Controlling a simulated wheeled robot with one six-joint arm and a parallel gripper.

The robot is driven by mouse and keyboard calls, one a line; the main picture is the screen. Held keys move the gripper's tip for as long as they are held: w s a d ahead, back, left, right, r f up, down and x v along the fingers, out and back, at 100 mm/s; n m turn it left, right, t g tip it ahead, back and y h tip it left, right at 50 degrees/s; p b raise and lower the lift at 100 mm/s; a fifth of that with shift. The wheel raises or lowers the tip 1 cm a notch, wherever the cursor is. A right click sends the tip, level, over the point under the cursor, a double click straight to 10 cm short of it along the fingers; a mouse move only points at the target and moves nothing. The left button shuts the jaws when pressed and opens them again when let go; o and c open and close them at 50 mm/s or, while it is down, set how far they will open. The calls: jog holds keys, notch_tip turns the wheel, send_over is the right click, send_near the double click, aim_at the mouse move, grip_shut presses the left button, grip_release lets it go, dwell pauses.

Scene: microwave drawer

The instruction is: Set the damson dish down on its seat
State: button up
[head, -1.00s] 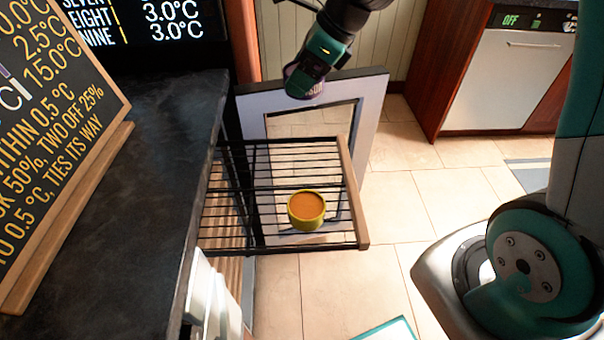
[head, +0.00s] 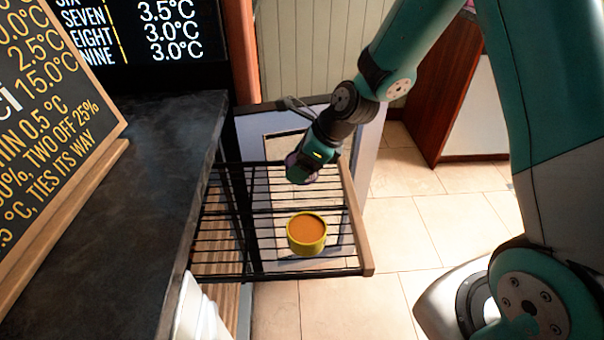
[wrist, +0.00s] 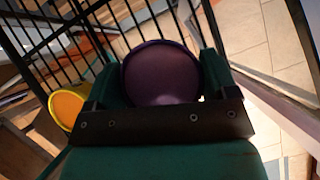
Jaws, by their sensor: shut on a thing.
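The damson dish (wrist: 162,72) is dark purple and round, held between the two fingers of my gripper (wrist: 162,85) in the wrist view. In the head view my gripper (head: 303,168) is over the far part of the pulled-out wire rack (head: 300,268), with only a little of the purple dish showing under it. Whether the dish touches the wires I cannot tell. A yellow dish with orange contents (head: 307,233) stands on the rack, nearer the camera than my gripper. It also shows at the left in the wrist view (wrist: 66,108). The seat is not distinguishable.
The rack has a wooden front rail (head: 356,220) on its right and black wire sides. A dark counter (head: 110,220) with a chalkboard (head: 50,130) lies left. An open pale framed door (head: 368,150) stands behind the rack.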

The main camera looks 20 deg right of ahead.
jog(key=shift+f, duration=1.7)
jog(key=o, duration=1)
jog(key=shift+f, duration=0.1)
jog(key=p+v, duration=0.1)
jog(key=v, duration=1)
jog(key=s+a+r+n+g, duration=0.1)
jog(key=s+a+r+n, duration=0.2)
jog(key=s+n, duration=0.4)
jog(key=s+a+r+n+g, duration=0.1)
jog(key=s+a+r+n, duration=0.2)
jog(key=n, duration=1.1)
jog(key=s+a+r+n+g+h, duration=0.1)
jog(key=s+a+r+n, duration=0.2)
jog(key=s+r+n, duration=0.3)
jog(key=s+n, duration=0.5)
jog(key=shift+s+r+g, duration=0.25)
jog(key=shift+r+g, duration=0.05)
jog(key=shift+r, duration=0.05)
jog(key=shift+a, duration=0.1)
